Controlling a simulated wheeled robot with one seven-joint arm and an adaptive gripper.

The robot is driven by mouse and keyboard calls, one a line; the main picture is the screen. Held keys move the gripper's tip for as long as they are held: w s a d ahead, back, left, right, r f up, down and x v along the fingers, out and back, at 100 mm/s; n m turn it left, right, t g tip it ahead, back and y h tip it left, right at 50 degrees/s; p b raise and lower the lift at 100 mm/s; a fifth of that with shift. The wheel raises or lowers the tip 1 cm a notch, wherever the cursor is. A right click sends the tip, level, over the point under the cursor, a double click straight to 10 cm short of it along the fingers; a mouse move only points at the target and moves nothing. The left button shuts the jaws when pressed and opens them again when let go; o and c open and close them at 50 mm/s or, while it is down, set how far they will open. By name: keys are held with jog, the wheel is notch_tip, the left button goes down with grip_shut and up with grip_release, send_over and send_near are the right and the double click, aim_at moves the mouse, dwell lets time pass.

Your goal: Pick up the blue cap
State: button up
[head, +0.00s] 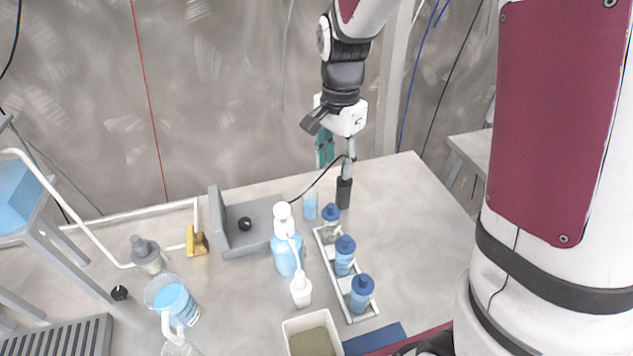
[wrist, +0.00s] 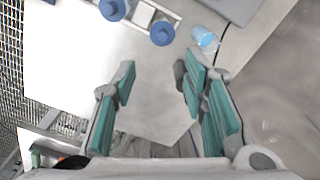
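Three bottles with blue caps stand in a row in a narrow white rack (head: 327,262). The caps are the near one (head: 363,282), the middle one (head: 345,243) and the far one (head: 330,210). Two blue caps show at the top of the wrist view, one (wrist: 162,33) right of the other (wrist: 113,8). I cannot tell which cap is meant. My gripper (head: 325,148) is above the far part of the table, beyond the rack. In the wrist view its teal fingers (wrist: 157,80) are apart with nothing held between them.
A dark probe (head: 344,192) with a cable stands below my gripper; its dark end (wrist: 180,70) shows by the right finger. A small beaker (head: 310,206) is near the rack. A wash bottle (head: 285,252) and white dispenser (head: 300,290) stand left. The table's right side is clear.

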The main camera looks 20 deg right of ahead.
send_over(332, 205)
notch_tip(332, 205, down, 9)
jog(key=shift+s+d+r, duration=0.1)
jog(key=shift+f+p, duration=0.45)
jog(key=shift+f, duration=2.05)
jog(key=c, duration=0.9)
